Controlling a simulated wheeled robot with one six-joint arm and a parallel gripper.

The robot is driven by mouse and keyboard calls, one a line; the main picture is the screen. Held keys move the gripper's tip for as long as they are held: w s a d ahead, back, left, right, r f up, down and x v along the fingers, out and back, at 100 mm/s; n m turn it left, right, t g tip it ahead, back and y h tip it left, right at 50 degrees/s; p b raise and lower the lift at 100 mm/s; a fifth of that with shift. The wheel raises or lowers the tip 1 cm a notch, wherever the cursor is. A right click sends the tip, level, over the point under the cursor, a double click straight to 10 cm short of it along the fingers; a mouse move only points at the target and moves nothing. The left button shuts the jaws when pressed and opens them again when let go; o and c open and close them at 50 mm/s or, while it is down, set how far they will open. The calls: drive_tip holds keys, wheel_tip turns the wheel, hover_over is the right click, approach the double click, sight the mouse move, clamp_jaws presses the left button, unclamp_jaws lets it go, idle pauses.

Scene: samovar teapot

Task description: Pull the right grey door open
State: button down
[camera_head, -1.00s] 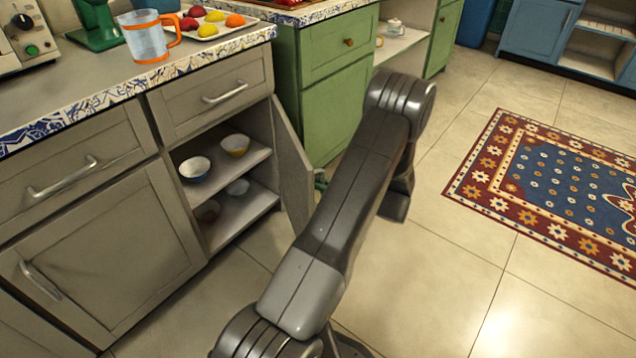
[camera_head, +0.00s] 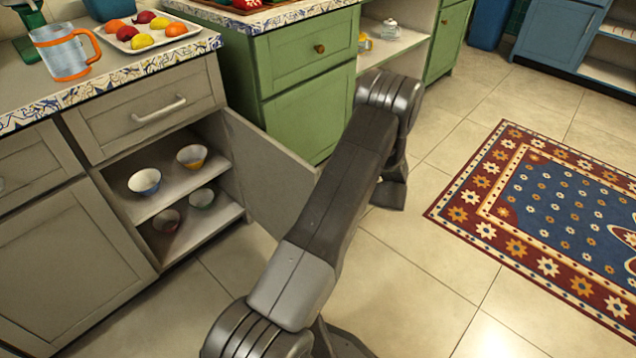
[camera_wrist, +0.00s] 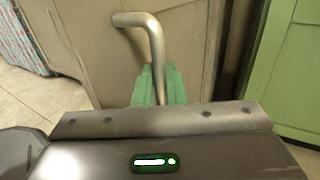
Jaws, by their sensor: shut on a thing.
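The right grey door (camera_head: 265,176) stands well open in the head view, swung out from its cabinet towards the green cupboard. Its inner face shows there; its outer face (camera_wrist: 190,50) fills the middle of the wrist view. A bent metal handle (camera_wrist: 150,38) sits on that face. The green fingers of my gripper (camera_wrist: 158,88) are shut around the lower part of the handle. In the head view my arm hides the gripper and the door's outer edge.
Bowls (camera_head: 144,182) stand on two shelves inside the grey cabinet. The green cupboard (camera_head: 308,105) is close behind the door. A patterned rug (camera_head: 560,205) lies at right, with clear tiled floor (camera_head: 420,270) before it. A pitcher (camera_head: 65,55) and fruit tray (camera_head: 150,38) are on the counter.

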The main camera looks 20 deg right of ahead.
drive_tip(key=shift+w+d, duration=0.1)
drive_tip(key=shift+w, duration=0.1)
drive_tip(key=c, duration=1.6)
unclamp_jaws()
drive_tip(key=shift+c, duration=0.2)
drive_tip(key=p+v, duration=0.2)
drive_tip(key=v, duration=1.1)
drive_tip(key=shift+d+p, duration=0.3)
drive_tip(key=shift+d, duration=0.05)
drive_tip(key=shift+s, duration=0.15)
